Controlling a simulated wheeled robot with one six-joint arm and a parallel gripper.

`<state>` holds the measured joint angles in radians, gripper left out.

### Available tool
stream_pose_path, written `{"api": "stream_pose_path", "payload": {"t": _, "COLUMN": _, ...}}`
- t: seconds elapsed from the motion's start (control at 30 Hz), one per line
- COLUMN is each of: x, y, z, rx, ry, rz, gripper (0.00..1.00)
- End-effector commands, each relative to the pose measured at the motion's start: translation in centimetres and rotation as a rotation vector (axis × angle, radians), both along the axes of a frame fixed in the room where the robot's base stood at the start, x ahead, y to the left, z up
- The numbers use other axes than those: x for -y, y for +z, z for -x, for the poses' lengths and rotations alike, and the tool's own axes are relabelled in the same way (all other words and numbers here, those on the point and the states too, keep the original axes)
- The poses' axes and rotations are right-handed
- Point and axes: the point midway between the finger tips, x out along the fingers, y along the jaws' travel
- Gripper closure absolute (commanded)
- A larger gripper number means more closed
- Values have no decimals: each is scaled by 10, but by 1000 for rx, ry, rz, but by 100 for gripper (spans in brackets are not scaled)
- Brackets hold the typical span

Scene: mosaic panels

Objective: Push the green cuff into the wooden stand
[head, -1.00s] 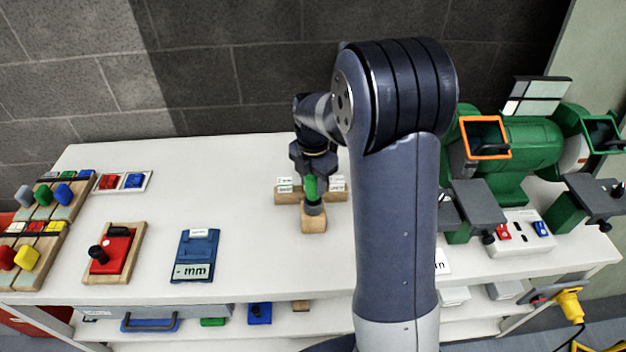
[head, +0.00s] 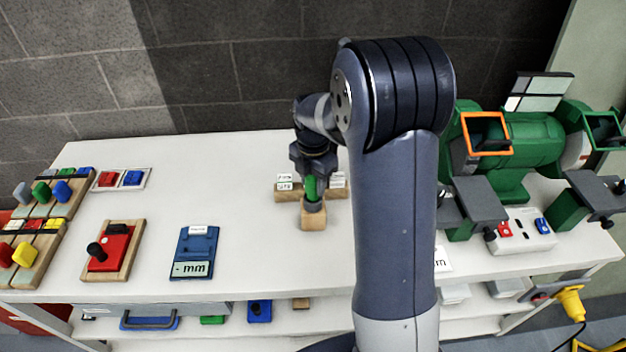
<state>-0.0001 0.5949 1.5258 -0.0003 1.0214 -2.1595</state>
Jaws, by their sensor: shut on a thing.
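The wooden stand (head: 314,217) is a light block on the white table, in front of a wooden rail with small white labels. A dark grey ring shows at its top. The green cuff (head: 311,186) is upright directly above the stand, its lower end at the grey ring. I cannot tell how deep it sits. My gripper (head: 312,178) points down and is shut on the green cuff from above. The fingers hide the cuff's upper part.
A green bench grinder (head: 530,140) stands at the right. A blue device marked mm (head: 195,252) and a red switch on a wooden base (head: 112,250) lie at the left. Racks of coloured knobs (head: 40,215) fill the far left. The table between is clear.

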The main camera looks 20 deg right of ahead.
Motion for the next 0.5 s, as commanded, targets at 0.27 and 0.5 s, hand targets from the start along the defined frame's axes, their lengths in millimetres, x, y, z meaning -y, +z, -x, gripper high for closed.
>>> {"api": "stream_pose_path", "payload": {"t": 0.27, "x": 0, "y": -8, "z": 0, "rx": 0, "ry": 0, "rz": 0, "gripper": 99}}
{"api": "stream_pose_path", "payload": {"t": 0.5, "x": 0, "y": -14, "z": 0, "rx": 0, "ry": 0, "rz": 0, "gripper": 99}}
